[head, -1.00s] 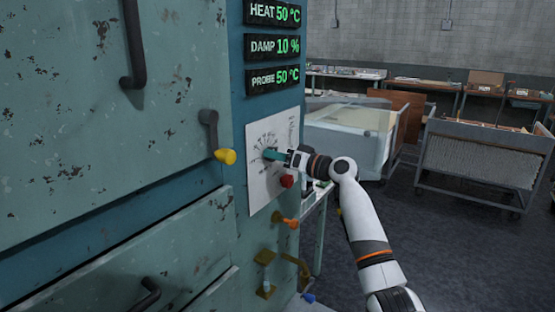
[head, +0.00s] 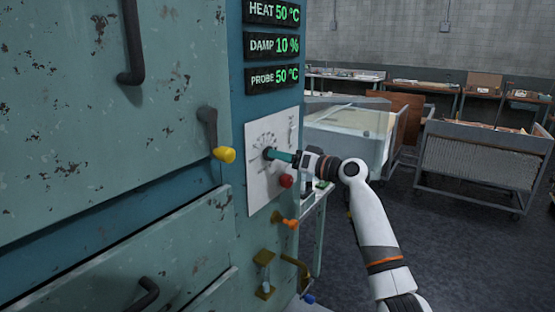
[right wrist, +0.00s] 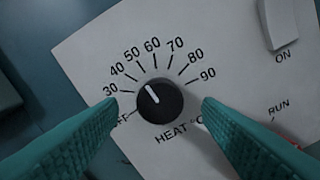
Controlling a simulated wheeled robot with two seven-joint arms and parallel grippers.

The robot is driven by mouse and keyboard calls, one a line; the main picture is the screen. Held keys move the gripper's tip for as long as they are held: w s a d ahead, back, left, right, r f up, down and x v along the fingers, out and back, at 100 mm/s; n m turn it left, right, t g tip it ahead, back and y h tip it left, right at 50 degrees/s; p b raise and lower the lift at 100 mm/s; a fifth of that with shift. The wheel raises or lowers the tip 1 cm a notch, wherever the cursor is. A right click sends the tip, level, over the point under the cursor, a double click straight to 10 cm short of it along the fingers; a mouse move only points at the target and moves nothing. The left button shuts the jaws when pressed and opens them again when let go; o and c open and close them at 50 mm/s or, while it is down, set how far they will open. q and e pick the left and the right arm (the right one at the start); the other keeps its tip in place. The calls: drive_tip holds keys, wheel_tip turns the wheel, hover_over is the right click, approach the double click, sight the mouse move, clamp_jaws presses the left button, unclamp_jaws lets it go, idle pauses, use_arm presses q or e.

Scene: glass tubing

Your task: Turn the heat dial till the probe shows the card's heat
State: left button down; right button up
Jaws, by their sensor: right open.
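The heat dial (right wrist: 172,103) is a round black knob with a white mark on the white panel (right wrist: 85,45). In the right wrist view its mark points up and left, near the 50 tick. The heat display (head: 273,12) reads 50 °C and the probe display (head: 273,78) reads 50 °C. My right gripper (head: 273,154) is open and empty, in front of the dial. In the right wrist view its teal fingers stand apart on either side of the dial, with gaps. No card can be made out. My left gripper is out of view.
The damp display (head: 273,45) reads 10 %. A red knob (head: 286,181) and an orange-handled valve (head: 287,222) are below the dial. A yellow-tipped cabinet handle (head: 224,155) sticks out to the left. A glass-sided tank (head: 345,135) stands behind my right arm.

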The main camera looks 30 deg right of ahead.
drive_tip(key=b+v, duration=0.3)
drive_tip(key=v, duration=0.6)
drive_tip(key=shift+s, duration=0.25)
drive_tip(key=shift+d, duration=0.1)
